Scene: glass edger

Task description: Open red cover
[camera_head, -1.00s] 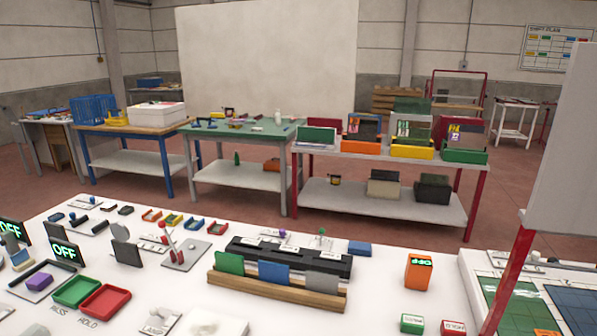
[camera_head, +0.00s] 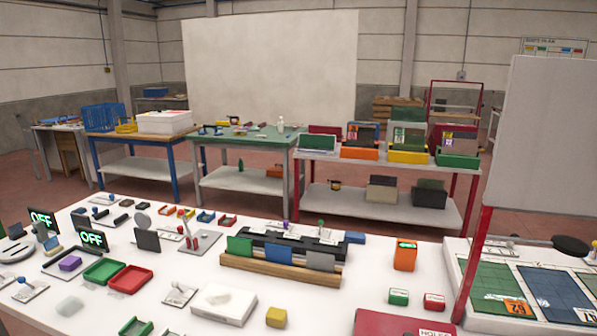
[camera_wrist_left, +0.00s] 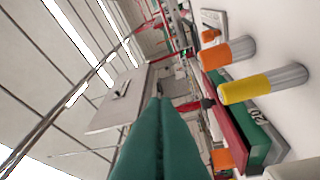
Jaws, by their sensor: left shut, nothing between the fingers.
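My left gripper (camera_wrist_left: 161,112) shows in the left wrist view as two long teal fingers pressed together, with nothing between them. A flat red panel (camera_head: 392,322) lettered "HOLES" shows at the bottom edge of the head view, partly cut off; I cannot tell whether it is the red cover. In the left wrist view a dark red panel (camera_wrist_left: 228,120) stands beside a green lettered block, right of my fingers and apart from them in the picture. Neither gripper shows in the head view.
The white table holds a green tray (camera_head: 104,271), a red tray (camera_head: 130,279), a wooden rack (camera_head: 280,268), an orange box (camera_head: 405,255) and a yellow block (camera_head: 276,317). A red post (camera_head: 472,265) with a grey panel rises at right. Yellow (camera_wrist_left: 245,89) and orange (camera_wrist_left: 215,56) capped cylinders stand near my fingers.

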